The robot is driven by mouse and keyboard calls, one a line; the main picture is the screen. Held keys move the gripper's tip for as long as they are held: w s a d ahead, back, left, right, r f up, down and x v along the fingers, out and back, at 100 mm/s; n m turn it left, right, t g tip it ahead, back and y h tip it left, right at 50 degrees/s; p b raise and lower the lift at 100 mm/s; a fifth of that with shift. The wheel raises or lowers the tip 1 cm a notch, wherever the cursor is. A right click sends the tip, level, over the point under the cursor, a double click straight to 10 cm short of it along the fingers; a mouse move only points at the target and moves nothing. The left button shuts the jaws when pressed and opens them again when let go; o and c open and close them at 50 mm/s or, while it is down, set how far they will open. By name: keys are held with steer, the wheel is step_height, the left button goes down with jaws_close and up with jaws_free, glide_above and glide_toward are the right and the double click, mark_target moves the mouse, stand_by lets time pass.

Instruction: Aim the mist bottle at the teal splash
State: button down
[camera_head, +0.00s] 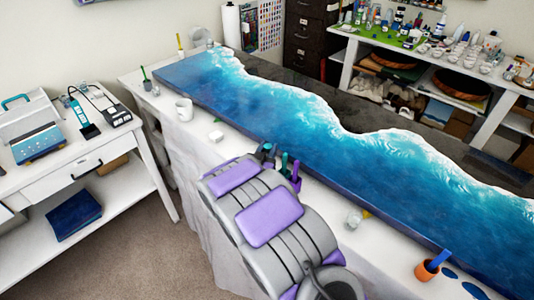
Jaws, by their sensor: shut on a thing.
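My gripper (284,172) is at the table's near edge, beyond my grey and purple arm, which hides most of it. It is shut on a small dark teal thing (284,162), of which only a little shows. I cannot tell whether this is the mist bottle. The long blue resin piece (330,158) lies on the table just beyond my gripper. Its bright teal and white wave band (320,115) runs along the far side. I cannot tell which patch is the teal splash.
A small clear cup (353,219) and an orange pot (427,270) stand to the right. A white side table (85,160) is at left, with carpet between.

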steer(key=shift+d+f, duration=0.15)
steer(key=shift+f, duration=0.15)
steer(key=shift+d, duration=0.25)
steer(key=c, duration=0.8)
jaws_free()
steer(key=shift+a, duration=0.2)
steer(key=p+v, duration=0.2)
steer(key=v, duration=1)
